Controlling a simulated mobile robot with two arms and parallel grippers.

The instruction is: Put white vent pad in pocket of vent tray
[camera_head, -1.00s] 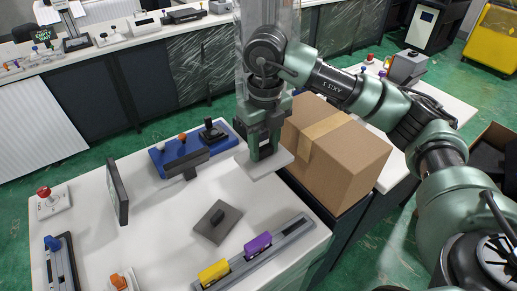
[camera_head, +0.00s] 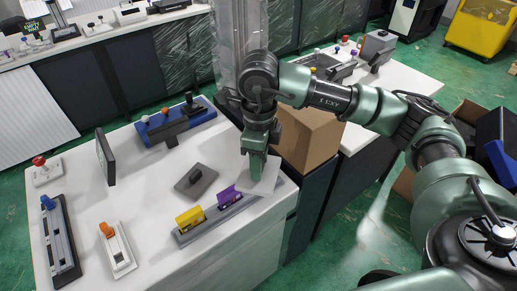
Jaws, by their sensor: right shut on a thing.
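My right gripper (camera_head: 257,165) points down and is shut on the white vent pad (camera_head: 266,182), a flat light plate just under its fingers. The gripper hides part of the pad. The pad is over or beside the right end of the long grey vent tray (camera_head: 222,219); I cannot tell whether they touch. The tray lies along the table's front right edge. It holds a yellow piece (camera_head: 190,217) and a purple piece (camera_head: 230,196) to the pad's left. The pocket under the pad is hidden. My left gripper is not in view.
A grey plate with a black handle (camera_head: 196,180) lies on the white table, left of the pad. A blue holder (camera_head: 178,126) and an upright dark panel (camera_head: 105,157) stand farther back. A cardboard box (camera_head: 310,137) is close behind my right gripper.

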